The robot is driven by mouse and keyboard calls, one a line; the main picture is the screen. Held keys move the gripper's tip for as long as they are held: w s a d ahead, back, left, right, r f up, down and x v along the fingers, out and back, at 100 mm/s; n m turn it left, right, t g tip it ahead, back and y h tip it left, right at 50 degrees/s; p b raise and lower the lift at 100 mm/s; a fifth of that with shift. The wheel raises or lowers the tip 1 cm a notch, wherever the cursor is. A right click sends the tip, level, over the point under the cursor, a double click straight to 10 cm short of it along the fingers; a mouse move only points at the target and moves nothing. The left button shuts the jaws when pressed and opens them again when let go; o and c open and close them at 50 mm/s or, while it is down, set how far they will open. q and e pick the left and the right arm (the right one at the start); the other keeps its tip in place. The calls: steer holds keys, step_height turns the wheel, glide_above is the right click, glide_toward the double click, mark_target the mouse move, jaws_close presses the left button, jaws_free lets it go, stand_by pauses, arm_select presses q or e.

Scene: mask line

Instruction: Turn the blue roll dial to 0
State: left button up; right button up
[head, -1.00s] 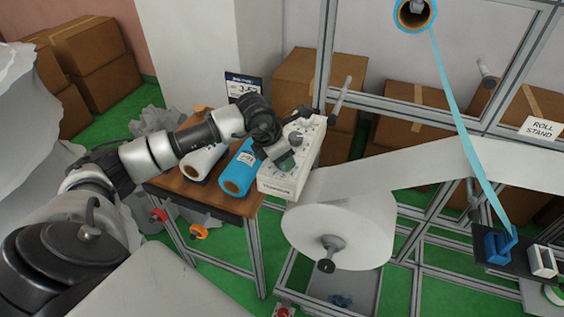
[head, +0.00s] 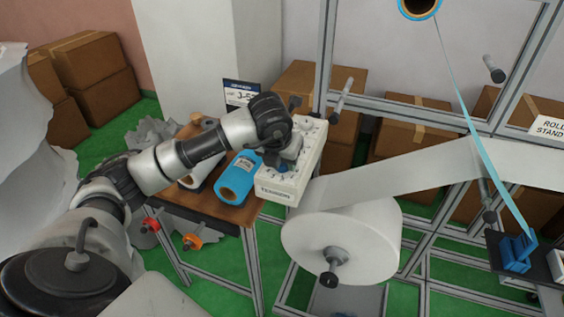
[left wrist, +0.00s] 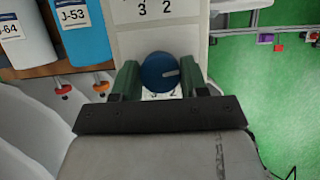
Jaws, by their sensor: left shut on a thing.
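The blue dial (left wrist: 160,72) sits on the white control box, with a light pointer mark that points right and slightly up in the left wrist view. My left gripper (left wrist: 160,82) has its green fingers on both sides of the dial and is shut on it. In the head view my left gripper (head: 278,158) is over the front part of the white box (head: 283,191), and the dial is mostly hidden there. Digits 3 and 2 show above the dial; the digits below it are partly covered. My right gripper is not in view.
A blue roll (head: 236,178) lies beside the box on the brown table (head: 232,214). A large white roll (head: 335,240) hangs close to the box's front right. The metal roll stand fills the right side. Cardboard boxes stand behind.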

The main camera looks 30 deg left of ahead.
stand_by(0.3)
arm_select(q)
steer(key=o, duration=0.9)
steer(key=b+v, duration=0.1)
steer(key=v, duration=0.9)
steer(key=shift+s+r+b, duration=0.2)
steer(key=shift+r+b, duration=0.1)
steer(key=shift+r, duration=0.05)
